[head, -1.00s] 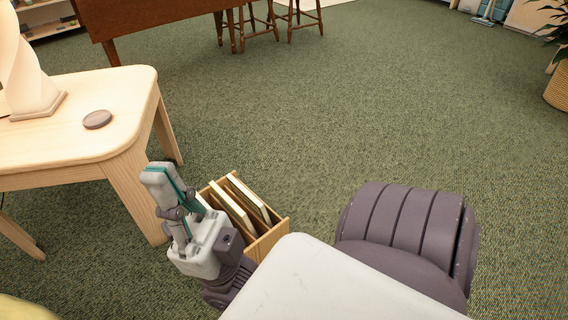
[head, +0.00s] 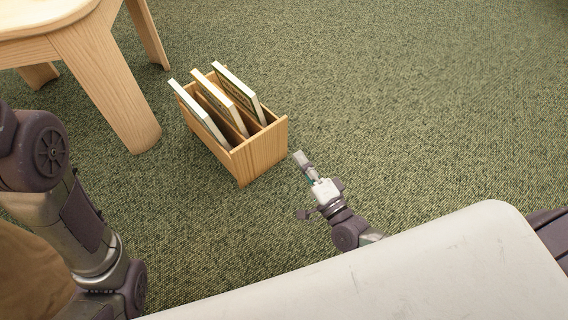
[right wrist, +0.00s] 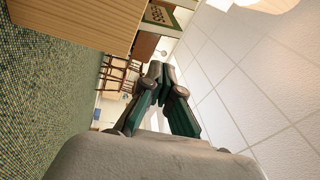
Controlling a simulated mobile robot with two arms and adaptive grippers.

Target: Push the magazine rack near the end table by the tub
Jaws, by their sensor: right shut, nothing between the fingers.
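The magazine rack (head: 262,152) is a light wooden box with several thin magazines upright in its slots. It stands on the carpet in the head view, right of the end table (head: 115,85), with carpet showing between it and the nearest table leg. My right gripper (head: 300,158) is shut and empty, low beside the rack's right end, with a small gap showing. In the right wrist view its closed fingers (right wrist: 157,72) show, with the rack's wooden panel (right wrist: 75,22) at the upper left. My left arm shows at the left; its gripper is out of view. I cannot make out a tub.
Green carpet (head: 420,100) is open to the right of and behind the rack. A brown rounded thing (head: 28,265) is at the lower left, partly behind my left arm. Stools (right wrist: 115,75) show farther off in the right wrist view.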

